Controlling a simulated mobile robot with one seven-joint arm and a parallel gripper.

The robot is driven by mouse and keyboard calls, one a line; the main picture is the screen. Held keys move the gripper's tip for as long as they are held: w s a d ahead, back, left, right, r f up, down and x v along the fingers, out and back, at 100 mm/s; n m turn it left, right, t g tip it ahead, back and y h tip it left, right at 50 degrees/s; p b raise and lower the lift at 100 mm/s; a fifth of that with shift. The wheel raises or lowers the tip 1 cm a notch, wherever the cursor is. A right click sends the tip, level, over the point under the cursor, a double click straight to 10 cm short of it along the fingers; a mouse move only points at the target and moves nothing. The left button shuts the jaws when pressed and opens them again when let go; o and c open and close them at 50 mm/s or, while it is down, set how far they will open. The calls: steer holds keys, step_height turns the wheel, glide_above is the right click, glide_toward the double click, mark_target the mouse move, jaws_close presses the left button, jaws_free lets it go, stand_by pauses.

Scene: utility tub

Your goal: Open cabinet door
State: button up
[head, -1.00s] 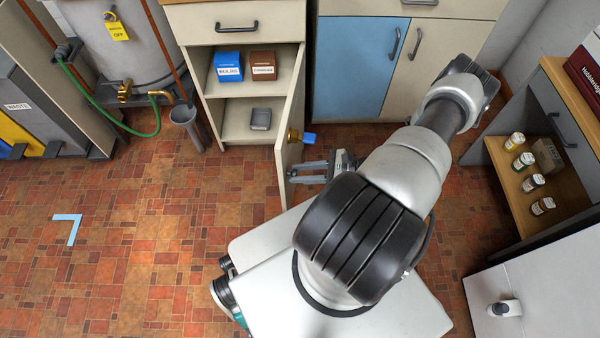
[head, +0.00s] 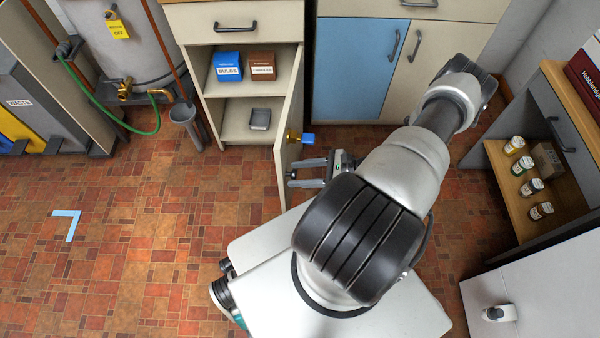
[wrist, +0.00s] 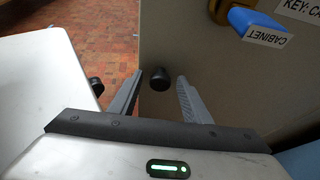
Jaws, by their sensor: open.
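The cabinet door (head: 284,165) belongs to the cream cabinet under the wooden top and stands swung well out, seen nearly edge-on. In the wrist view its broad face (wrist: 215,65) fills the upper right. A small black knob (wrist: 160,78) shows between my finger tips in that view; I cannot tell if they touch it. A brass lock (head: 292,137) with a blue key tag (head: 308,140) sits on the door, above my gripper. My gripper (head: 291,175) is open beside the door, its fingers pointing left.
A shelf (head: 520,200) with several jars is at far right. The floor (head: 150,230) to the left is mostly clear.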

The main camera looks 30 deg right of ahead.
steer(key=p+v, duration=0.2)
steer(key=v, duration=1.5)
steer(key=shift+s+d, duration=0.15)
steer(key=shift+s, duration=0.05)
